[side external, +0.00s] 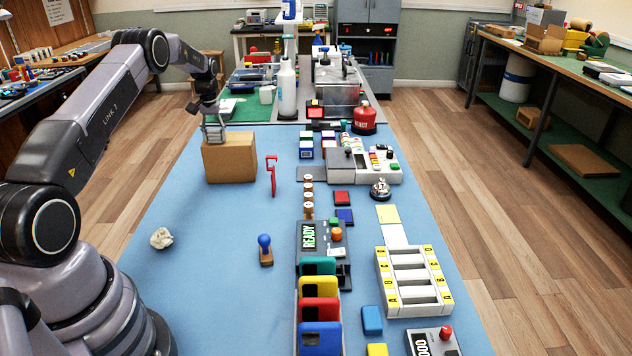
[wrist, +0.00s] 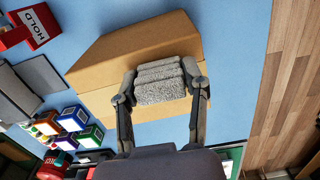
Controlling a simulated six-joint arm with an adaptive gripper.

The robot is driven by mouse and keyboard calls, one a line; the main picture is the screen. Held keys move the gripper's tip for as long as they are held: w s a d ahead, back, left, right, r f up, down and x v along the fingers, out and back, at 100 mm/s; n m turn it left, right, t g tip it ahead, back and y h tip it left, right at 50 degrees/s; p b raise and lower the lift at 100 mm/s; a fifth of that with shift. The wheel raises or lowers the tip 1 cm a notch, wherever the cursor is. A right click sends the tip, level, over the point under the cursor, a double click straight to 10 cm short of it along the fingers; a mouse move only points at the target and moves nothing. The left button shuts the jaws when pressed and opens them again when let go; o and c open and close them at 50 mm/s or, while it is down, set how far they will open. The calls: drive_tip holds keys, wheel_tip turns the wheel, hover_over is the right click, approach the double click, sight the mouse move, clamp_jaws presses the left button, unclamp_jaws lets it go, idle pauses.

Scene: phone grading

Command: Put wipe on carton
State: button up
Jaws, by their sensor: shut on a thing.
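The carton (side external: 230,163) is a closed brown box standing on the blue mat at the far left, and it fills the upper middle of the wrist view (wrist: 128,48). My gripper (side external: 213,134) is over the carton's top, towards its left side in the side view. Its fingers are shut on the wipe (wrist: 160,84), a grey, folded, fluffy cloth. The wipe lies over the carton's top in the wrist view; I cannot tell whether it touches it.
A red HOLD stand (side external: 271,175) is close to the right of the carton. A white spray bottle (side external: 287,90) stands behind it. A crumpled off-white ball (side external: 161,238) and a blue-knobbed stamp (side external: 265,250) lie nearer. The mat between the carton and the ball is clear.

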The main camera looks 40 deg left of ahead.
sight(214, 129)
drive_tip(key=shift+f, duration=0.1)
drive_tip(key=o, duration=0.7)
drive_tip(key=shift+o, duration=0.2)
wheel_tip(214, 129, up, 12)
drive_tip(key=d+r+m+t, duration=0.1)
drive_tip(key=d+r+m, duration=0.1)
drive_tip(key=d+r, duration=1.05)
drive_tip(key=s+d+r+m+t+y, duration=0.1)
drive_tip(key=s+d+r, duration=0.3)
drive_tip(key=s+d, duration=0.15)
drive_tip(key=s+d+r+m+t, duration=0.1)
drive_tip(key=s+d+r+m, duration=0.1)
drive_tip(key=s+d+r, duration=0.35)
drive_tip(key=s+d+f+m+t, duration=0.1)
drive_tip(key=s+d+f+m, duration=0.1)
drive_tip(key=s+d, duration=0.5)
drive_tip(key=s+d+f+m+t+h, duration=0.1)
drive_tip(key=s+d+f, duration=0.3)
drive_tip(key=s, duration=1)
drive_tip(key=d+m, duration=0.1)
drive_tip(key=d, duration=0.2)
drive_tip(key=shift+f+t, duration=0.2)
drive_tip(key=shift+t, duration=0.1)
